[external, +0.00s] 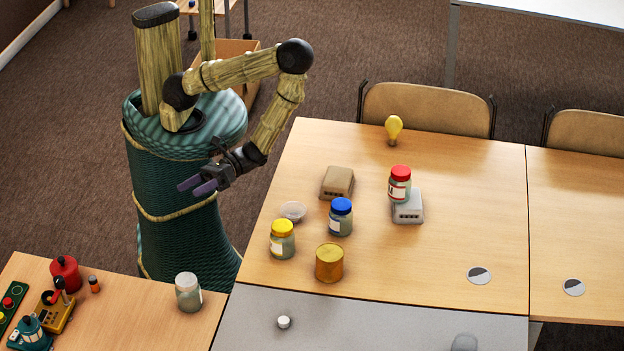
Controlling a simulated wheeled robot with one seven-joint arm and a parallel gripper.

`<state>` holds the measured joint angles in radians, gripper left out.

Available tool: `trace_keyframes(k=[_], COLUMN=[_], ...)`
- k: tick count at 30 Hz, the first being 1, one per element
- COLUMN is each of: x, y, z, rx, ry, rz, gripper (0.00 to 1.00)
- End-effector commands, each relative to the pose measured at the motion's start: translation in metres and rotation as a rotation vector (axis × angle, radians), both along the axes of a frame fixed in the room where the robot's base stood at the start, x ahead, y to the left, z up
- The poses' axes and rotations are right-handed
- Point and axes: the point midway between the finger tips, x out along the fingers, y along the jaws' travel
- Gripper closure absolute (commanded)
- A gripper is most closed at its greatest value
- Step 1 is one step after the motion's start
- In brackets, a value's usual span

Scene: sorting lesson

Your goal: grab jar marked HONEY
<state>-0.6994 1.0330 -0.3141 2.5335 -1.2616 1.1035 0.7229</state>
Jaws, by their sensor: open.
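Several jars with lids are in view, and no label is readable at this size, so I cannot tell which is marked HONEY. A yellow-lidded jar (282,241) and a blue-lidded jar (340,218) stand upright on the wooden table. A red-lidded jar (399,186) appears to stand on a pale grey box (409,212). A pale-lidded jar (188,294) stands on the lower left table. My gripper (195,187) is open and empty, with purple fingers, in the air left of the wooden table, apart from every jar.
A gold tin (329,263), a clear dish (292,211), a tan box (337,182) and a yellow bulb (393,129) share the wooden table (440,255). Chairs line its far side. Toy-like devices and a red pot (66,273) crowd the lower left table.

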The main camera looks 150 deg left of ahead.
Motion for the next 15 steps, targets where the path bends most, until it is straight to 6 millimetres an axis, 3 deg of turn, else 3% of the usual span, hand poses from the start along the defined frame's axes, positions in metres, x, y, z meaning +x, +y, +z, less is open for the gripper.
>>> trace_keyframes(k=[8,15], x=[0.063,0.1], y=[0.036,0.094], z=[-0.025,-0.067], rx=[-0.271,-0.394], ry=[0.077,0.142], rz=[0.517,0.981], gripper=[0.15,0.15])
